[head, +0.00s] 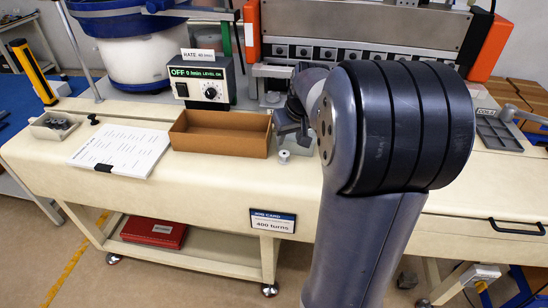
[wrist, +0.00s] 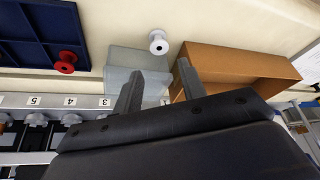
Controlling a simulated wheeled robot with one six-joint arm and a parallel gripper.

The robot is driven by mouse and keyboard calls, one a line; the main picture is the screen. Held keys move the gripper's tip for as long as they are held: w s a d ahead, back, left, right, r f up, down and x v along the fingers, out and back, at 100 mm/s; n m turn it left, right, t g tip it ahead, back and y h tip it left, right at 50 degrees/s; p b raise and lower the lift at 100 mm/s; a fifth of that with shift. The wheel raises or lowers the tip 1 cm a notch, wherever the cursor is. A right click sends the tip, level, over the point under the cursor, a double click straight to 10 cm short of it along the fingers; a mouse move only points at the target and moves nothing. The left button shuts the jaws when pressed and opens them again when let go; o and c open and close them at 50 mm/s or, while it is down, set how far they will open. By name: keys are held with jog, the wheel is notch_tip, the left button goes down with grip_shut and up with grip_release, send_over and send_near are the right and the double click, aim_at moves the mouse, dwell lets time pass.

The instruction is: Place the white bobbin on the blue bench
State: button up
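The white bobbin (head: 284,156) stands on the cream worktop, just right of the brown open box, in the head view. It also shows in the wrist view (wrist: 158,42), beyond my fingertips and apart from them. My gripper (wrist: 160,67) is open and empty, its two fingers spread on either side of a gap in line with the bobbin. In the head view my gripper (head: 292,135) is above and behind the bobbin, partly hidden by my arm. A blue bench top (head: 14,96) shows at the far left, beyond the cream table's end.
The brown box (head: 219,142) stands close to the bobbin. A paper sheet (head: 121,149) and a small parts bin (head: 54,125) lie left of it. A control box (head: 203,84) stands behind. The wrist view shows a red bobbin (wrist: 65,62) on a dark blue tray (wrist: 28,35).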

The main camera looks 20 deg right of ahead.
aim_at(284, 154)
jog(key=p+x, duration=0.1)
jog(key=x, duration=0.8)
jog(key=shift+f+p, duration=0.4)
jog(key=shift+c, duration=0.6)
jog(key=c, duration=0.7)
jog(key=shift+r, duration=0.1)
